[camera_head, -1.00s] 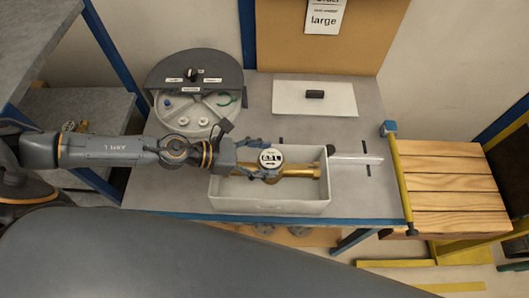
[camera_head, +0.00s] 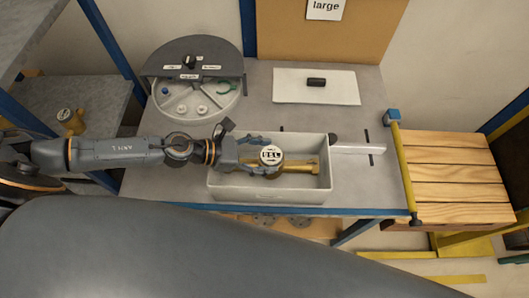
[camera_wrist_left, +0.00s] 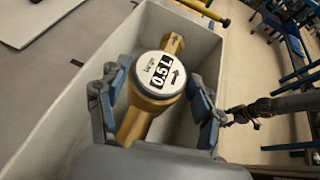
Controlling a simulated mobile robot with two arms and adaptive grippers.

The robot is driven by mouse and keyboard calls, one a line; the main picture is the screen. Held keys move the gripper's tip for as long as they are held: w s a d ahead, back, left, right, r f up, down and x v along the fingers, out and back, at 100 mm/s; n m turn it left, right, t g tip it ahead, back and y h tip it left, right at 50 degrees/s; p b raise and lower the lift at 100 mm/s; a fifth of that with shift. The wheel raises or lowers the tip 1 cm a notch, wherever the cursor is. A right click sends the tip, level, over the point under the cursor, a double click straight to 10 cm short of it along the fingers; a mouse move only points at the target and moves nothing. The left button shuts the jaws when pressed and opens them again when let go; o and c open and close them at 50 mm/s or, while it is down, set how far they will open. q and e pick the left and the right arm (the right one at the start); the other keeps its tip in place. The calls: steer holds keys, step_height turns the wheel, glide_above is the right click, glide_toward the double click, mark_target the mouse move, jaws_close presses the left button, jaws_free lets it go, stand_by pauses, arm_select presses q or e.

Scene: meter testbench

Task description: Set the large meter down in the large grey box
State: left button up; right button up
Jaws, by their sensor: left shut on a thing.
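Behind the box is a round grey test device (camera_head: 195,85). A white board with a black block (camera_head: 317,82) lies at the back. A clear strip (camera_head: 357,149) lies right of the box. Another brass meter (camera_head: 68,118) sits on the left shelf. A wooden pallet (camera_head: 450,180) stands right.

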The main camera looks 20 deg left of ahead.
arm_select(q)
steer(key=shift+w+f+b, duration=0.1)
steer(key=shift+f+b, duration=0.25)
steer(key=o, duration=1.8)
steer(key=shift+f, duration=0.15)
